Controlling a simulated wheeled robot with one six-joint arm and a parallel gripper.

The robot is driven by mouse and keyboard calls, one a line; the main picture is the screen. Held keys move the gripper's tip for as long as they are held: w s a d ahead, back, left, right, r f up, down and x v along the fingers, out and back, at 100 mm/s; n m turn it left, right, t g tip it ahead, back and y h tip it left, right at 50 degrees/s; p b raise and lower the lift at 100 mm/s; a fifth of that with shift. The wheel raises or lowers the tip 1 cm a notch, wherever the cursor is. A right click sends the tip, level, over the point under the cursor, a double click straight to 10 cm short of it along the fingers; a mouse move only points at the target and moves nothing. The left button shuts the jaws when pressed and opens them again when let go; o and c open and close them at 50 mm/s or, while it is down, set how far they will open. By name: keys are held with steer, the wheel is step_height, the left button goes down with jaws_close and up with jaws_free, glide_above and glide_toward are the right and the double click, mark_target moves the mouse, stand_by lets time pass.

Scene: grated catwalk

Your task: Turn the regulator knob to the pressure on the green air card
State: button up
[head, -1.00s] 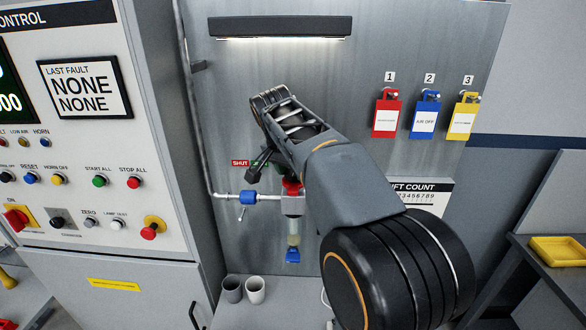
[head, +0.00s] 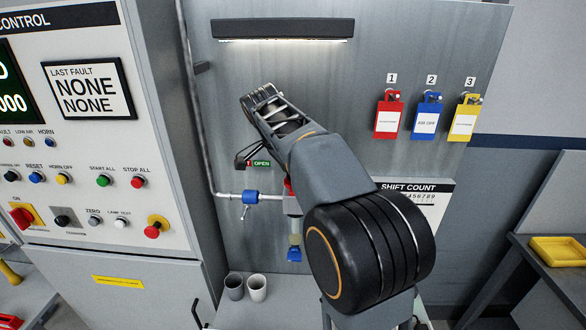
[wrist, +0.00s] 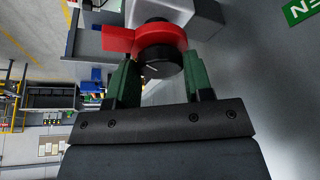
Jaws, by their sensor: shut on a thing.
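In the wrist view the regulator knob (wrist: 160,62) is black with a short white mark on its face, and a red collar with a tab (wrist: 118,39) sits behind it. My gripper (wrist: 157,72) has one green finger on each side of the knob and is shut on it. In the head view my arm hides the knob and fingers; only a dark edge of my gripper (head: 246,158) shows. Below, the regulator's clear bowl with a blue bottom (head: 294,254) hangs partly behind my arm. No green air card or readable pressure gauge is in view.
A pipe with a blue valve (head: 250,197) runs left of the regulator, below an OPEN sign (head: 261,163). Red, blue and yellow tags (head: 427,118) hang at right. Two cups (head: 257,288) stand below. A control cabinet (head: 110,262) stands close at left.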

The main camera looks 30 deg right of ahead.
stand_by(0.3)
steer(key=o, duration=0.9)
steer(key=shift+o, duration=0.2)
steer(key=p+v, duration=0.1)
steer(key=v, duration=1.2)
steer(key=shift+r, duration=0.4)
steer(key=shift+f, duration=0.1)
steer(key=s+a+f+n+t+y+b, duration=0.1)
steer(key=s+f+n, duration=0.4)
steer(key=f, duration=0.4)
steer(key=s+a+f+n+t+y+b, duration=0.1)
steer(key=s+a+f+n+t+y, duration=0.1)
steer(key=s+f+n, duration=0.4)
steer(key=s+a+f+n+t+y+b, duration=0.1)
steer(key=s+f+n, duration=0.5)
steer(key=f, duration=0.7)
steer(key=shift+a+f+t+y+b, duration=0.2)
steer(key=shift+f+t+y+b, duration=0.15)
steer(key=shift+b, duration=0.25)
